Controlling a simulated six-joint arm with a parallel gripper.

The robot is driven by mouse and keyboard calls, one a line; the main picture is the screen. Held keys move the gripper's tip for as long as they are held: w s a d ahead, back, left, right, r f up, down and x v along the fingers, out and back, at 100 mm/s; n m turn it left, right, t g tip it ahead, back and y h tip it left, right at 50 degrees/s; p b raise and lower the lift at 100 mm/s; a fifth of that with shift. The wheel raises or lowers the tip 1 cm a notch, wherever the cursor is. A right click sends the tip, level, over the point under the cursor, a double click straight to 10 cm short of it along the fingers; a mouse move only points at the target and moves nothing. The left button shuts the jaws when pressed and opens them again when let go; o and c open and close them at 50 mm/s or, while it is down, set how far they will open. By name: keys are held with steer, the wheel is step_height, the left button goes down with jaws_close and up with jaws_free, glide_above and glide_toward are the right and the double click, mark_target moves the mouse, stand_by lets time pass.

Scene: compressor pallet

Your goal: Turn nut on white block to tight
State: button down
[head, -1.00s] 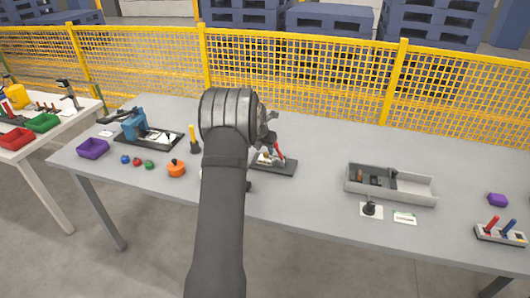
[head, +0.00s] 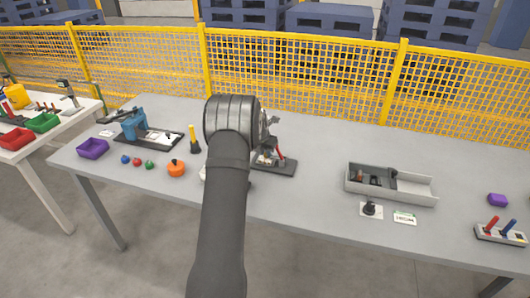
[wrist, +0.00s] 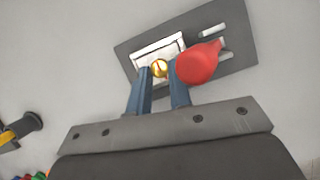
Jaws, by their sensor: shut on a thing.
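In the wrist view, a brass-coloured nut (wrist: 159,68) sits between the fingertips of my gripper (wrist: 159,74), which is shut on it. Around and behind the nut is the white block (wrist: 143,54) on a dark base plate (wrist: 236,12). A red handle (wrist: 199,63) stands close beside the right finger and hides part of the plate. In the head view, the dark base plate (head: 285,168) and red handle (head: 281,152) show just right of my arm. My arm hides the white block's nut and the fingertips there. How tight the nut is cannot be told.
A grey divided tray (head: 415,190) stands to the right. An orange round object (head: 176,168), a yellow-handled tool (head: 194,138) and a blue clamp-like device (head: 134,124) stand to the left. A yellow mesh fence (head: 300,75) runs behind the table. The table behind the tray is clear.

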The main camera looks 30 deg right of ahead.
steer(key=shift+m, duration=0.3)
steer(key=m, duration=0.1)
steer(key=m+g, duration=0.1)
steer(key=m, duration=0.2)
steer(key=shift+w+a+g+h, duration=0.15)
steer(key=shift+w+g+h, duration=0.15)
steer(key=shift+h, duration=0.1)
steer(key=m+g, duration=0.1)
steer(key=m, duration=0.3)
steer(key=shift+w+m+g, duration=0.2)
steer(key=shift+m+g, duration=0.2)
steer(key=m+g, duration=0.1)
steer(key=m, duration=0.3)
steer(key=shift+w+f+m+g, duration=0.1)
steer(key=shift+w+m+g, duration=0.1)
steer(key=shift+m+g, duration=0.15)
steer(key=shift+w+d+m+g+y, duration=0.15)
steer(key=shift+m+g+y, duration=0.25)
steer(key=shift+m, duration=0.75)
steer(key=shift+s+d+m+g+y, duration=0.1)
steer(key=shift+m+g+y, duration=0.3)
steer(key=shift+m, duration=0.7)
steer(key=c, duration=1.3)
jaws_free()
